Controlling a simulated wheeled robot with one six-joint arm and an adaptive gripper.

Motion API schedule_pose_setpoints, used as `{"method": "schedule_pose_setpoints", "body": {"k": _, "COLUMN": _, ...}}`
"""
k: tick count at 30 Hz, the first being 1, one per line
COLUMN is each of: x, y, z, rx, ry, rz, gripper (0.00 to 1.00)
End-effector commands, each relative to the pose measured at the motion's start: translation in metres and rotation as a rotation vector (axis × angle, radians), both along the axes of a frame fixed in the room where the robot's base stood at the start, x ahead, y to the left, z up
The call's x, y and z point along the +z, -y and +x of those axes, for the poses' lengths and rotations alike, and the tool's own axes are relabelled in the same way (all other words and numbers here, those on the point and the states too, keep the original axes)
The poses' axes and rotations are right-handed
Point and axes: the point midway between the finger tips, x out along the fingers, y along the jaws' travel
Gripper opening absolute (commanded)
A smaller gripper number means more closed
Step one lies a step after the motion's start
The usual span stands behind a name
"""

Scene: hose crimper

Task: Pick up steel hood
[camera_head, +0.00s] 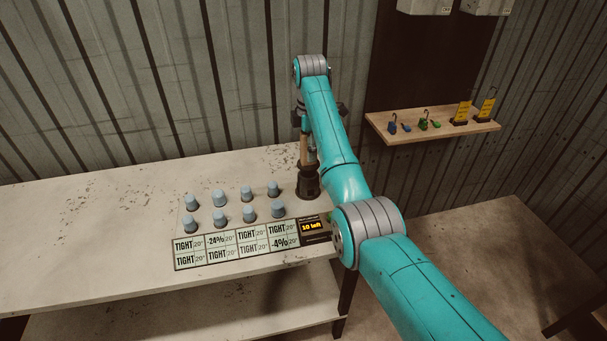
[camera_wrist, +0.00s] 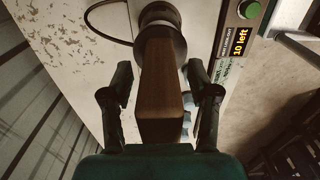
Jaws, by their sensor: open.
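A dark, round metal piece with a tall wooden handle (camera_wrist: 160,85) stands upright on the workbench. It looks like the steel hood, but I cannot tell for sure. In the head view its dark metal body (camera_head: 308,184) is at the bench's right part, under my arm. My gripper (camera_wrist: 162,88) is open, with one finger on each side of the wooden handle. Gaps show between the fingers and the handle. In the head view my gripper (camera_head: 306,122) is above the metal body and partly hidden by my arm.
Several blue-grey caps (camera_head: 220,215) stand in two rows left of the hood on the bench (camera_head: 90,235). In front is a label panel (camera_head: 235,247) and a "10 left" display (camera_head: 312,227). A wall shelf (camera_head: 440,128) holds small tagged items. The bench's left side is clear.

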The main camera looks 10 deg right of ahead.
Motion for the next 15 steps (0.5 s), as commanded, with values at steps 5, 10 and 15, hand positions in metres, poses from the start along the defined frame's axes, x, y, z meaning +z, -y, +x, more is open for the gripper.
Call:
{"method": "schedule_pose_setpoints", "body": {"k": 5, "x": 0.0002, "y": -0.0001, "z": 0.0001, "rx": 0.000, "ry": 0.000, "rz": 0.000, "gripper": 0.60}}
{"method": "schedule_pose_setpoints", "body": {"k": 10, "x": 0.0004, "y": -0.0003, "z": 0.0001, "rx": 0.000, "ry": 0.000, "rz": 0.000, "gripper": 0.18}}
{"method": "schedule_pose_setpoints", "body": {"k": 15, "x": 0.0003, "y": -0.0003, "z": 0.0001, "rx": 0.000, "ry": 0.000, "rz": 0.000, "gripper": 0.00}}
